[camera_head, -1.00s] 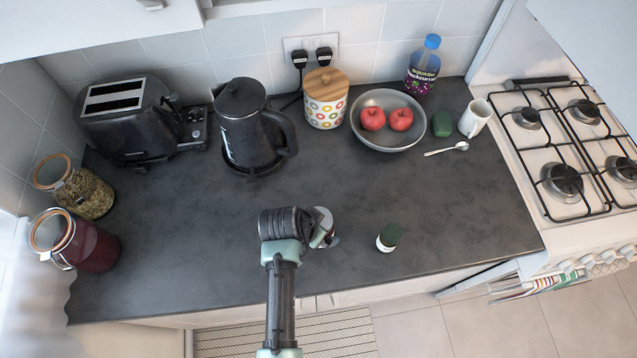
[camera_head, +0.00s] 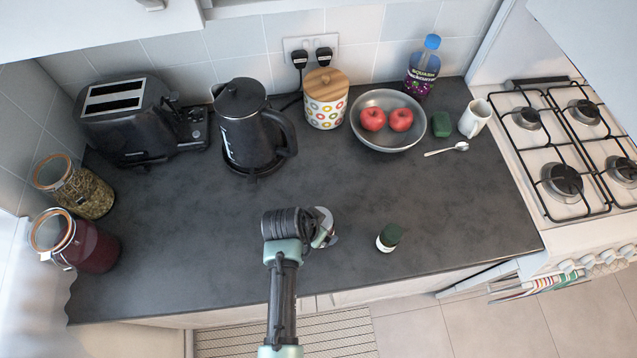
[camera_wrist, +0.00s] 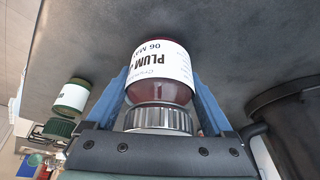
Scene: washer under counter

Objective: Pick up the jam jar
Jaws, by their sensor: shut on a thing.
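The jam jar (camera_wrist: 158,75) has dark red contents, a silver lid and a white label reading "PLUM". In the wrist view it sits between the two blue fingers of my gripper (camera_wrist: 160,92), which is shut on it, with the lid towards the palm. In the head view my gripper (camera_head: 322,232) is over the front middle of the counter and mostly hides the jar. I cannot tell whether the jar's base touches the counter.
A green-lidded jar (camera_head: 389,237) stands close to the right, also in the wrist view (camera_wrist: 70,98). A black kettle (camera_head: 245,130) and a bowl (camera_head: 388,143) with two red apples are behind. Two clip-top jars stand at the left. The counter (camera_head: 200,230) between is clear.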

